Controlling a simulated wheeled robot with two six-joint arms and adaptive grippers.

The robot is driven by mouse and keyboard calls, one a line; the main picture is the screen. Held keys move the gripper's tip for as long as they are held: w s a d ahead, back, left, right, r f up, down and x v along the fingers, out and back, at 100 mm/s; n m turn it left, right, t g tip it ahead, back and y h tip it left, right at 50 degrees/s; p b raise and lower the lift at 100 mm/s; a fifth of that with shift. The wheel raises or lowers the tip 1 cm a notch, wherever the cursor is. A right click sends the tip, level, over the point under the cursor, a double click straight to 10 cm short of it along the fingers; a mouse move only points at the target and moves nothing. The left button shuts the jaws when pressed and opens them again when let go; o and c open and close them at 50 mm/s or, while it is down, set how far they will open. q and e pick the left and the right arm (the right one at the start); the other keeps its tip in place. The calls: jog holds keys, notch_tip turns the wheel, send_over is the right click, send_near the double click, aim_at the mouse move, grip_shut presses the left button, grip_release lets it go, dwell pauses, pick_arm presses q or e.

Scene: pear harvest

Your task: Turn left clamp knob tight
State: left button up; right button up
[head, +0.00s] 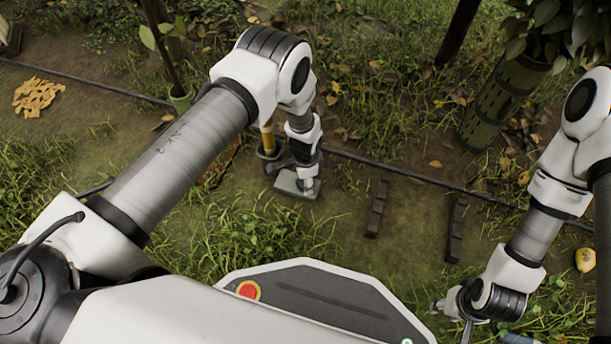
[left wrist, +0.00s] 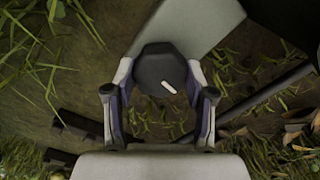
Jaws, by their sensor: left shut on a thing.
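The left clamp knob (left wrist: 160,70) is dark and many-sided with a short white mark on its face. In the left wrist view my left gripper (left wrist: 159,78) is around it, with one finger against each side. The knob sits in front of a pale grey plate (left wrist: 190,25). In the head view the grey plate (head: 286,184) lies low by a yellow post, and my left wrist comes down over it. The knob is hidden there behind my arm. My right gripper (head: 450,318) hangs at the lower right, fingers apart and empty.
Two dark bars (head: 376,208) (head: 456,230) lie on the soil right of the plate. A black hose (head: 400,171) crosses the ground behind. A green perforated trunk guard (head: 498,103) stands at the back right. A yellow pear (head: 585,260) lies at the far right.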

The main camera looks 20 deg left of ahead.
pick_arm(q)
jog(key=m+p, duration=0.3)
jog(key=shift+r, duration=0.2)
jog(key=m+p, duration=0.2)
jog(key=m, duration=0.2)
jog(key=shift+f, duration=0.15)
jog(key=m+p, duration=0.1)
jog(key=m, duration=0.3)
jog(key=shift+m, duration=0.3)
jog(key=m+p, duration=0.1)
jog(key=m, duration=0.3)
jog(key=shift+f, duration=0.1)
jog(key=shift+m, duration=0.3)
jog(key=o, duration=1.2)
jog(key=shift+c, duration=0.2)
